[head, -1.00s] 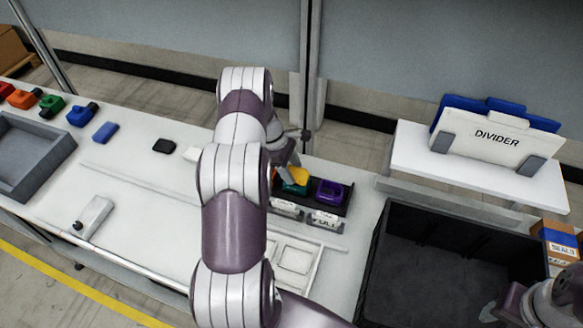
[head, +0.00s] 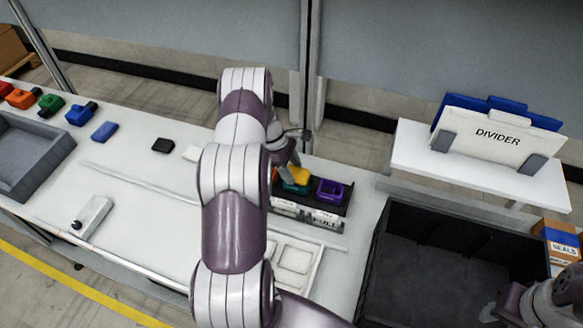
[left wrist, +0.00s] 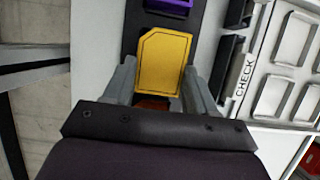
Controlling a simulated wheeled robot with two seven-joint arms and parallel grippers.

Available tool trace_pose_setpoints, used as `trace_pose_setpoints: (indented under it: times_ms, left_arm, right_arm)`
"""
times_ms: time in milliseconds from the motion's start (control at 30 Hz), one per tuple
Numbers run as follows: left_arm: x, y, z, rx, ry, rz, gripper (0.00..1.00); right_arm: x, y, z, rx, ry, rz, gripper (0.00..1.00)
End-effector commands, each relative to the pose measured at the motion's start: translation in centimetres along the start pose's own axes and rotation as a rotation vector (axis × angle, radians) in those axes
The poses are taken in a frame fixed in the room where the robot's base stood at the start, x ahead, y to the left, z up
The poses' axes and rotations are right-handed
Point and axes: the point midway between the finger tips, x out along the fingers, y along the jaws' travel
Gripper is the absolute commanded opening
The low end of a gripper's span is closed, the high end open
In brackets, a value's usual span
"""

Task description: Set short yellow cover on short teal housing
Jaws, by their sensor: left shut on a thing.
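The yellow cover (head: 295,176) is held by my left gripper (head: 289,164), over the fixture rack at the middle of the bench. In the left wrist view the cover (left wrist: 163,62) lies flat between the two fingers, which are shut on it. A strip of the teal housing (head: 296,189) shows just below the cover in the head view; the rest is hidden. I cannot tell whether the cover fully touches the housing. My right gripper is not clearly in view.
The dark rack (head: 336,208) also holds a purple housing (head: 330,190) right of the teal one and an orange part (left wrist: 155,103) on the other side. A black bin (head: 440,260) stands to the right.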

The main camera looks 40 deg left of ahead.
Motion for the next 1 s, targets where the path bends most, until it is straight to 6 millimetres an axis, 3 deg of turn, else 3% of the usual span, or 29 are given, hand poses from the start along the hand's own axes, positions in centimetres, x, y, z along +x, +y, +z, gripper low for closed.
trace_pose_setpoints:
  times_ms: [667, 700, 767, 1000]
  left_arm:
    - [1.00, 0.01, -0.42, 0.000, 0.000, 0.000, 0.27]
    - [0.92, 0.01, -0.38, 0.000, 0.000, 0.000, 0.69]
    - [0.92, 0.01, -0.38, 0.000, 0.000, 0.000, 0.86]
    - [0.92, 0.00, -0.38, 0.000, 0.000, 0.000, 0.86]
  right_arm:
    - [0.87, 0.00, 0.10, 0.000, 0.000, 0.000, 0.43]
    - [0.79, 0.00, 0.09, 0.000, 0.000, 0.000, 0.43]
    - [0.79, 0.00, 0.09, 0.000, 0.000, 0.000, 0.43]
    - [0.79, 0.00, 0.09, 0.000, 0.000, 0.000, 0.43]
